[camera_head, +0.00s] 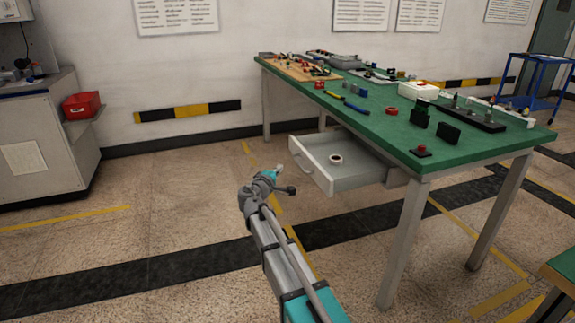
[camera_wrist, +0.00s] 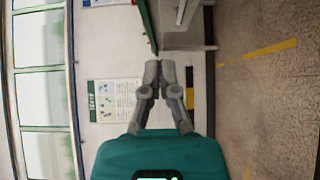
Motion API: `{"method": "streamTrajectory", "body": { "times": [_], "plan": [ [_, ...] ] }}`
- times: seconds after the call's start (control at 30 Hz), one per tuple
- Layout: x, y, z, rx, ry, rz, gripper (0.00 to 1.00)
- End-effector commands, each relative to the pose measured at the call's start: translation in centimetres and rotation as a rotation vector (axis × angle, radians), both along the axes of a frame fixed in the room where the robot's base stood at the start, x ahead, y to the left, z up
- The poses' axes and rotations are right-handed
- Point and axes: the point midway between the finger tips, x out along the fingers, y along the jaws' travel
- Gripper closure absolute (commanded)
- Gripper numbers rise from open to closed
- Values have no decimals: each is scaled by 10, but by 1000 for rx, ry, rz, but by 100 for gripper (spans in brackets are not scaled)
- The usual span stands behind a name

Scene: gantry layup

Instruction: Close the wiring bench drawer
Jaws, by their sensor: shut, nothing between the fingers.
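The wiring bench (camera_head: 460,135) has a green top and grey legs. Its pale grey drawer (camera_head: 345,180) is pulled out to the left, with a bar handle (camera_head: 302,163) on its front. My gripper (camera_head: 280,169) is just left of the drawer front, apart from the handle as far as I can tell. In the wrist view, my gripper (camera_wrist: 160,66) has its fingers together and empty. The green bench edge (camera_wrist: 147,27) and the grey drawer (camera_wrist: 182,40) show turned sideways beyond the fingertips.
Tools and parts, including a red-topped button box (camera_head: 421,151), lie on the bench top. A grey cabinet (camera_head: 40,150) with a red bin (camera_head: 82,105) stands at left. A blue cart (camera_head: 540,75) stands at the back right. The floor left of the drawer is clear.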

Motion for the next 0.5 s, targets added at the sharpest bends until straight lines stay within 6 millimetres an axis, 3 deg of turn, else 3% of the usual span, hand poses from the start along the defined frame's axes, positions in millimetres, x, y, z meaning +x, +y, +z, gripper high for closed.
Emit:
{"method": "streamTrajectory", "body": {
  "times": [0.5],
  "plan": [
    [56,-32,0,1,0,-3,100]
  ]
}}
